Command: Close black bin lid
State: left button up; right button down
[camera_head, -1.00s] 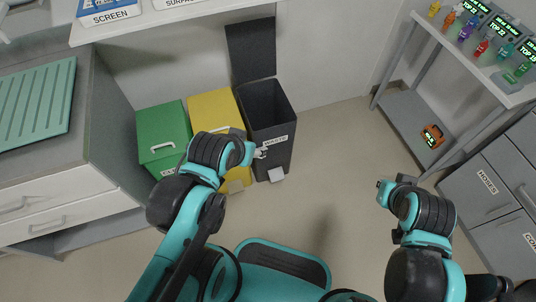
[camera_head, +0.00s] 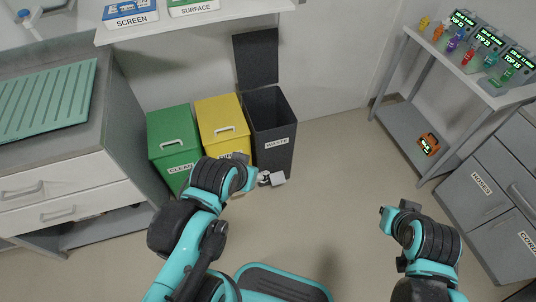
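The black bin (camera_head: 272,128), labelled WASTE, stands against the back wall. Its lid (camera_head: 256,58) is up, upright against the wall, so the bin's mouth is open. My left gripper (camera_head: 266,177) is low in front of the black bin, close to its light pedal (camera_head: 278,179). The gripper is small and partly hidden by its own wrist, so its opening is unclear. My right gripper (camera_head: 385,218) is over the bare floor at the right, apart from everything; its fingers do not show clearly.
A green bin (camera_head: 174,143) and a yellow bin (camera_head: 222,125), both with lids shut, stand left of the black bin. A white shelf (camera_head: 200,24) hangs above them. A grey rack (camera_head: 405,108) and drawers (camera_head: 480,190) are at the right. The middle floor is clear.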

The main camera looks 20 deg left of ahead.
aim_at(256, 52)
jog(key=i+l+u, duration=0.1)
jog(key=u, duration=0.95)
jog(key=i+l+u, duration=0.3)
jog(key=l+u, duration=0.35)
jog(key=l, duration=0.15)
jog(key=i+l+u, duration=0.1)
jog(key=l+u, duration=0.2)
jog(key=l, duration=0.2)
jog(key=i+l, duration=0.1)
jog(key=l, duration=0.4)
jog(key=i+l+u, duration=0.1)
jog(key=l, duration=0.4)
jog(key=i+j, duration=0.25)
jog(key=j, duration=0.15)
